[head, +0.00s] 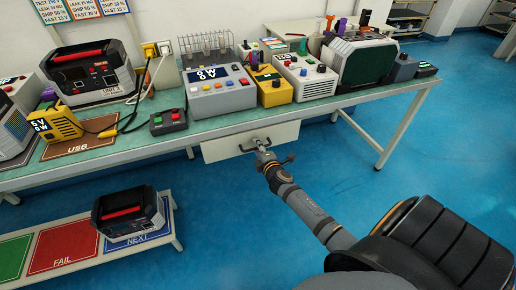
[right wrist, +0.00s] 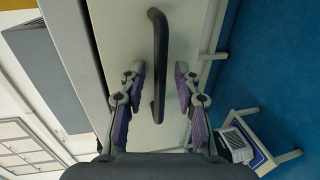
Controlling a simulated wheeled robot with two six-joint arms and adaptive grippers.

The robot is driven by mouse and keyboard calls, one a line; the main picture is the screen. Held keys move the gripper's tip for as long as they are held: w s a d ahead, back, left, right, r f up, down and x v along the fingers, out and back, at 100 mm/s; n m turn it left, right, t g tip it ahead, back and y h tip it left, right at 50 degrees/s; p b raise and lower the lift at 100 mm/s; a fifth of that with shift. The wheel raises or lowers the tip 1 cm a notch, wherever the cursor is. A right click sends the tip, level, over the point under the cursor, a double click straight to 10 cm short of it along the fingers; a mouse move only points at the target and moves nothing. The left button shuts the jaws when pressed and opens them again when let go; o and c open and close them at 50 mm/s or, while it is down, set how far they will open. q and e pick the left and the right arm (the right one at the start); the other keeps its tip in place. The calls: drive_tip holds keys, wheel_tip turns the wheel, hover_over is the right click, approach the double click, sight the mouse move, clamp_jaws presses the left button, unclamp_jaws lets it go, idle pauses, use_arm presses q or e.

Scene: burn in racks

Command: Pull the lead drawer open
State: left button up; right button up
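The lead drawer (head: 225,148) is a pale front panel under the bench's green top in the head view. It looks closed. Its dark bar handle (right wrist: 158,65) runs lengthwise through the middle of the right wrist view. My right gripper (head: 262,147) is at the handle in the head view. In the right wrist view its purple-padded fingers (right wrist: 160,85) are open, one on each side of the handle, with a gap on both sides. The gripper hides part of the handle in the head view. My left gripper is not in view.
The bench (head: 120,147) carries test boxes, a grey meter (head: 218,92) and a yellow unit (head: 270,88) above the drawer. A low stand (head: 100,250) with a power station (head: 130,213) is at the lower left. Blue floor is clear in front of the drawer.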

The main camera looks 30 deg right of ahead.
clamp_jaws()
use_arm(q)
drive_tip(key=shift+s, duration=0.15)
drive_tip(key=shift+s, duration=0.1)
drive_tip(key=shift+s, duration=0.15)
use_arm(e)
drive_tip(key=shift+s, duration=0.15)
